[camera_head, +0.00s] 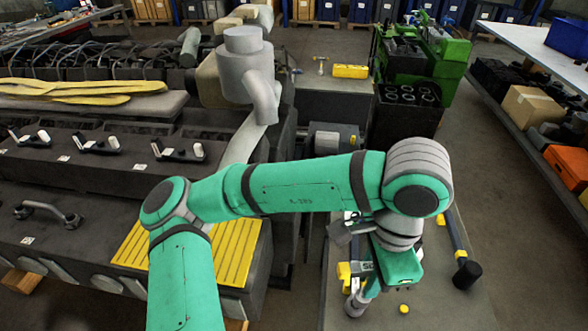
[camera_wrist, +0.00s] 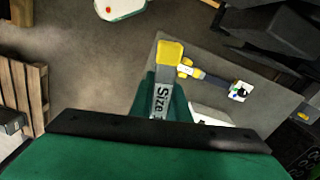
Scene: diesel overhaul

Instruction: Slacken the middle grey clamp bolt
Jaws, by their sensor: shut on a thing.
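In the head view, my gripper is low over the bench at the lower right, largely hidden behind my own wrist. On the engine at the left stand three black clamp pieces with pale cylindrical parts; the middle one (camera_head: 97,143) sits between the left one (camera_head: 30,135) and the right one (camera_head: 182,150). I cannot tell which part is the grey bolt. My gripper is well away from them.
The bench (camera_head: 455,310) carries a blue-handled tool with a dark head (camera_head: 467,273) and a yellow button (camera_head: 404,309). A green-and-black machine (camera_head: 410,75) stands behind. Clear floor runs right of the bench.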

